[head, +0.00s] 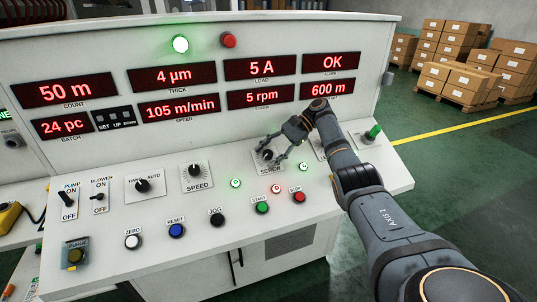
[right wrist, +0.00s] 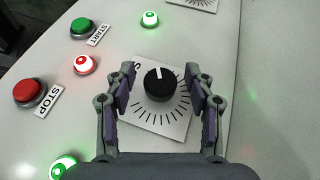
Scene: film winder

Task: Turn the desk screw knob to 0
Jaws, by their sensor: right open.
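The screw knob (head: 267,154) is a black round dial on a white scale plate labelled SCREW on the desk's sloping panel. In the right wrist view the knob (right wrist: 159,85) sits near the middle, its white pointer line towards the top of the picture. My right gripper (head: 273,150) is open at the knob. In the right wrist view its two fingers (right wrist: 160,76) stand on either side of the knob, with a visible gap on each side. The screw display (head: 261,97) reads 5 rpm. My left gripper is not in view.
The speed knob (head: 195,171) is left of the screw knob. Green and red lamps lie close by, with the START button (head: 262,207) and STOP button (head: 299,197) in front.

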